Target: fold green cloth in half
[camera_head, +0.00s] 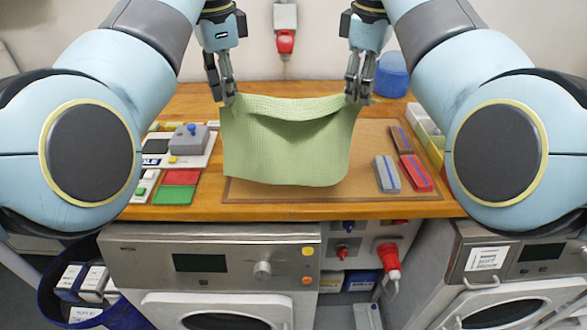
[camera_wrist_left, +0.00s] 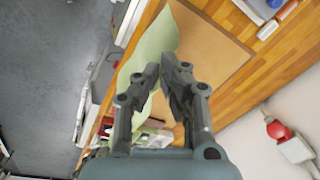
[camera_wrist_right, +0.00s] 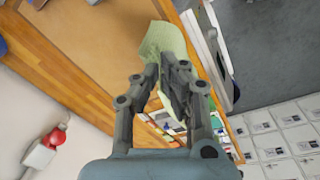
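The green cloth (camera_head: 290,152) has a fine grid texture and is spread between my two grippers above the tabletop. Its far edge sags between them, and its near part hangs towards the front of the table. My left gripper (camera_head: 229,101) is shut on the far left corner. My right gripper (camera_head: 358,99) is shut on the far right corner. In the left wrist view the cloth (camera_wrist_left: 152,45) runs out beyond the closed fingers (camera_wrist_left: 162,70). In the right wrist view it (camera_wrist_right: 164,42) also extends past the closed fingers (camera_wrist_right: 162,72). The cloth's underside is hidden.
A brown mat (camera_head: 265,192) lies on the wooden table (camera_head: 330,209) below the cloth. Grey (camera_head: 387,174) and red (camera_head: 415,173) blocks lie right of the cloth. A grey device (camera_head: 186,139) and red and green pads stand left. A blue round container (camera_head: 392,75) is at the back right.

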